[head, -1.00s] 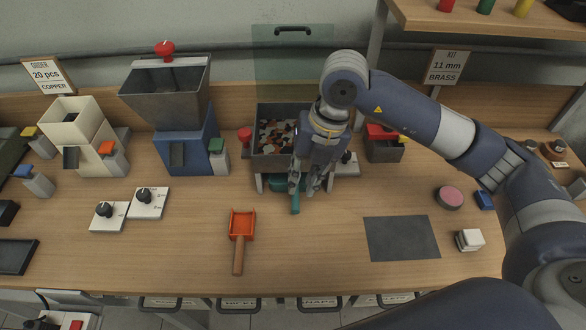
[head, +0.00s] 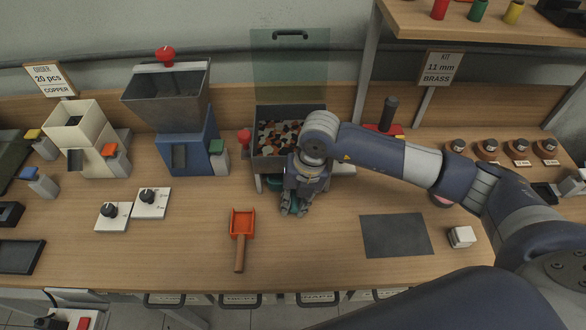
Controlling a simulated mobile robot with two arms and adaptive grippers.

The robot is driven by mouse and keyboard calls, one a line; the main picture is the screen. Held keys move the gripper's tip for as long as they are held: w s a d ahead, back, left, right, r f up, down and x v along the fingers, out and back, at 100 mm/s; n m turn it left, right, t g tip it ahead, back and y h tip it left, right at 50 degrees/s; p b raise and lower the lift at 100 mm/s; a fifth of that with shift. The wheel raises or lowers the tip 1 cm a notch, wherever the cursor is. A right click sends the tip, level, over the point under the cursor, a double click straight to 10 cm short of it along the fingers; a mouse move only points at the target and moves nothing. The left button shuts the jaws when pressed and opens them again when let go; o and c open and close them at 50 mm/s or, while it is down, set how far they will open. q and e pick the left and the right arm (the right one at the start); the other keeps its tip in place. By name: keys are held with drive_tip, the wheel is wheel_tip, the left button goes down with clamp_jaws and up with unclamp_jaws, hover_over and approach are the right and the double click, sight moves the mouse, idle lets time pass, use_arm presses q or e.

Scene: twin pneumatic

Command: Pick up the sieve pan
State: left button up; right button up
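The sieve pan, which I take to be the teal pan (head: 272,184), sits under the grey bin of mixed coloured pieces (head: 262,161). Only a small teal part of it shows, left of my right gripper. My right gripper (head: 295,208) points down in front of the bin, at the place of the pan's teal handle. The fingers and wrist hide most of the handle, so I cannot tell whether they are closed on it. My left gripper is not in view.
An orange scoop (head: 241,225) lies in front on the table. A dark grey mat (head: 395,236) and a white block (head: 461,237) are to the right. A blue hopper machine (head: 186,150) and two white dial boxes (head: 151,204) stand left. A clear panel stands behind the bin.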

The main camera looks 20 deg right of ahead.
drive_tip(key=shift+c, duration=0.6)
clamp_jaws()
drive_tip(key=shift+r, duration=0.15)
